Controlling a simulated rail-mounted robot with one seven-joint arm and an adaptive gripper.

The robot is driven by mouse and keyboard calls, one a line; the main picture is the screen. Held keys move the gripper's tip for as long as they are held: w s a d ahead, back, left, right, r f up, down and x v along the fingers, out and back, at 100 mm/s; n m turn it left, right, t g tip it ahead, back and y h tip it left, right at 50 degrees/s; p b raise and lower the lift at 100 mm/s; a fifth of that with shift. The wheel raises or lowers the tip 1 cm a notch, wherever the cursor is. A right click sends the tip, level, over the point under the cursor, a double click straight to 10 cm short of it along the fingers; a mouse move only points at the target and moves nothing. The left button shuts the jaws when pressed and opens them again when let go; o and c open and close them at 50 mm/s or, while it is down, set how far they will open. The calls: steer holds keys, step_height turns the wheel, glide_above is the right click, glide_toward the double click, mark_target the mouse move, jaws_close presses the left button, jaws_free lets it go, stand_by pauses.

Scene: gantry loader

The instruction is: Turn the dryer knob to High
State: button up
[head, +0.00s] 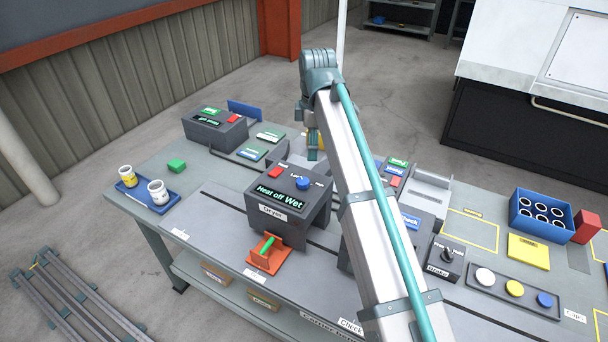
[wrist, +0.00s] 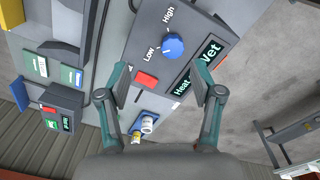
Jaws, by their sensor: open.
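The dryer (head: 258,207) is a dark grey box on the bench with a display reading "Heat off Wet". Its blue knob (head: 302,183) sits on the sloped top between the labels "Low" and "High", beside a red button (head: 275,172). In the wrist view the knob (wrist: 173,46) shows above and between my fingers; I cannot tell clearly which label it points to. In the head view my gripper (head: 313,150) hangs above and behind the dryer, partly hidden by my arm.
An orange tray with a green piece (head: 268,254) lies in front of the dryer. A brake switch box (head: 445,258) and several coloured caps lie at right. My arm hides part of the bench's middle.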

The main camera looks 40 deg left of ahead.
mark_target(302, 181)
steer(key=shift+n+h, duration=0.3)
steer(key=shift+n, duration=0.2)
steer(key=s+f+p, duration=0.1)
steer(key=f, duration=0.2)
steer(key=s+a+f+p, duration=0.1)
steer(key=f, duration=0.3)
steer(key=s+f+p, duration=0.1)
steer(key=f, duration=0.2)
steer(key=shift+a+f, duration=0.15)
steer(key=c, duration=1.1)
steer(key=shift+c, duration=0.2)
